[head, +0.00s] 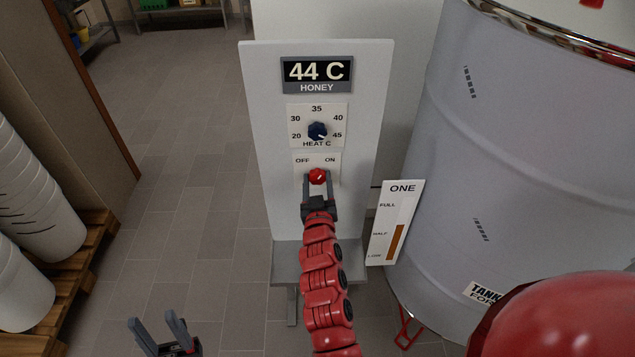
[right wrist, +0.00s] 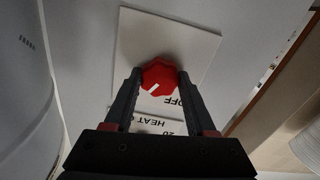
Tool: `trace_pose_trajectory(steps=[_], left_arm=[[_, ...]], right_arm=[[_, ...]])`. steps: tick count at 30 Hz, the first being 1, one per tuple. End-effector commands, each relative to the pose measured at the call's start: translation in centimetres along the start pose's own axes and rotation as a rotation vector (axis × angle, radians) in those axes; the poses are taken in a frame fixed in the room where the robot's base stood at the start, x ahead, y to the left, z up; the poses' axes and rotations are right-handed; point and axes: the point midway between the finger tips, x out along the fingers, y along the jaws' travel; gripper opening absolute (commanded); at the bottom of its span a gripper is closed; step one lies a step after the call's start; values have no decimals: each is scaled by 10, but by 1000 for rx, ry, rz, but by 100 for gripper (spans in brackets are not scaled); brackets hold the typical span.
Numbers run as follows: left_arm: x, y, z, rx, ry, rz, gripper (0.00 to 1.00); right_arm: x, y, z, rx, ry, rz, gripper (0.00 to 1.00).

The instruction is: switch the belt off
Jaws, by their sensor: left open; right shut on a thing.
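A red knob (head: 317,176) sits on a white OFF/ON plate (head: 332,160) on a grey upright panel (head: 265,150). My right gripper (head: 318,182) is shut on the red knob, one finger on each side, and hides the lower part of the plate. In the right wrist view the red knob (right wrist: 159,76) lies between the fingertips, with the lettering upside down. Its white mark points to the lower left there, away from OFF and towards the ON side. My left gripper (head: 158,331) is open and empty, low at the left above the floor.
Above are a blue HEAT C knob (head: 317,130) and a display (head: 317,71) reading 44 C, HONEY. A large grey tank (head: 520,150) and a level gauge (head: 395,222) stand right of the panel. White buckets (head: 35,190) stand on a pallet at left. Floor between is clear.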

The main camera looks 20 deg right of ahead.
Motion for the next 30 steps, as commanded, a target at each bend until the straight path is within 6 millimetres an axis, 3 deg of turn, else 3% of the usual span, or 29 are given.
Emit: trace_pose_trajectory(steps=[12, 30], left_arm=[[-18, 1, 3, 0, 0, 0, 50], [-21, 1, 4, 0, 0, 0, 50]], right_arm=[[0, -2, 0, -359, 5, -2, 0], [-1, -2, 0, -901, 3, -2, 0]])
